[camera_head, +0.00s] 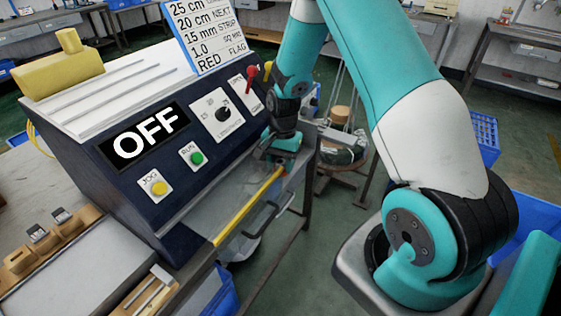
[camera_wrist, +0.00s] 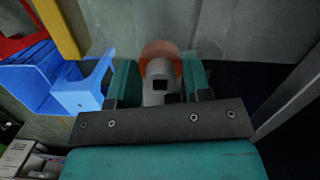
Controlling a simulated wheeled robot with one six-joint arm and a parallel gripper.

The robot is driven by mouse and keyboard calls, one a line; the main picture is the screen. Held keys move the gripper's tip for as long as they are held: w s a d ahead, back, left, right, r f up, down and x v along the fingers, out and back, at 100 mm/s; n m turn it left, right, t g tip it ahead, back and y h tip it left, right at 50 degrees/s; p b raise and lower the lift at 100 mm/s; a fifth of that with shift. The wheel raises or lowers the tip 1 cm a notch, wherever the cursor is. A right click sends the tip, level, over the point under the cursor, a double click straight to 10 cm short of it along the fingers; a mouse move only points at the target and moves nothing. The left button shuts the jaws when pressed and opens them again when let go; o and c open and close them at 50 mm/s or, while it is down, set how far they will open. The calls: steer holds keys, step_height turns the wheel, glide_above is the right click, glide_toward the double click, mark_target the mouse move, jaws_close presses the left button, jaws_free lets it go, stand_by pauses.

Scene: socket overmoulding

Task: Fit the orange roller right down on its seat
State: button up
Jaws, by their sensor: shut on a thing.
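The orange roller (camera_wrist: 160,47) shows in the wrist view as a round orange edge behind a grey hub (camera_wrist: 157,72) with a dark square hole. The hub lies between the two teal fingers of my gripper (camera_wrist: 160,80), which is shut on the roller. In the head view my gripper (camera_head: 281,150) is low at the right end of the dark blue machine (camera_head: 205,140), near a yellow bar (camera_head: 245,207). The roller cannot be made out there. I cannot pick out its seat in either view, nor tell whether the roller touches it.
The machine's panel reads OFF and has a green button (camera_head: 197,158), a yellow button (camera_head: 159,188) and a red-knobbed lever (camera_head: 252,78). A round stool (camera_head: 343,155) stands behind my gripper. A blue bracket-like part (camera_wrist: 80,95) is left of my fingers in the wrist view.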

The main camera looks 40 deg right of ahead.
steer(key=shift+f+b, duration=0.55)
steer(key=shift+f, duration=0.45)
steer(key=o, duration=1)
steer(key=shift+w+r, duration=0.1)
steer(key=shift+w, duration=0.05)
steer(key=shift+w+r, duration=0.15)
steer(key=shift+r, duration=0.2)
step_height(320, 180, up, 16)
steer(key=d, duration=0.1)
steer(key=shift+w+d+r+b, duration=0.2)
steer(key=shift+d+b, duration=0.2)
